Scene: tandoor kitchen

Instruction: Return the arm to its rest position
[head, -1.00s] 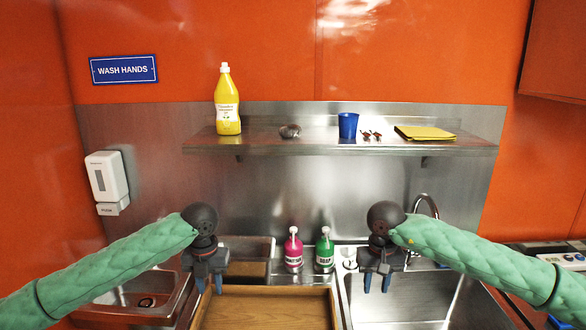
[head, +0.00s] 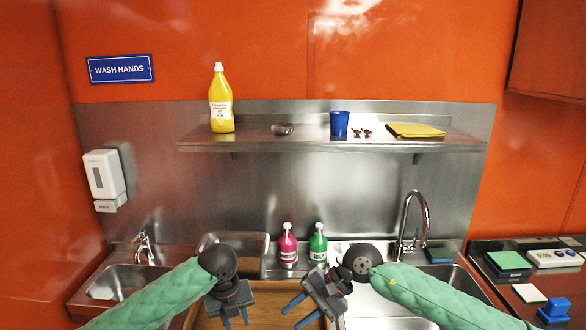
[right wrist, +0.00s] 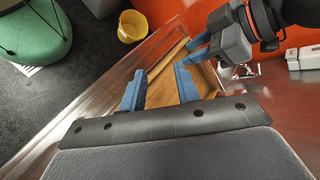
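My right gripper (head: 297,314) is low in the head view, in front of the soap bottles and over the wooden board, tilted with its blue fingers pointing down and left. In the right wrist view its two blue fingers (right wrist: 160,88) stand apart with nothing between them. My left gripper (head: 235,320) is beside it on the left, fingers down, apart and empty. It also shows in the right wrist view (right wrist: 196,50), close to the right fingers. Both arms come in low from the sides.
Pink (head: 288,246) and green (head: 318,245) bottles stand behind. A shelf (head: 290,145) is above. A yellow bucket (right wrist: 131,26) stands on the floor.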

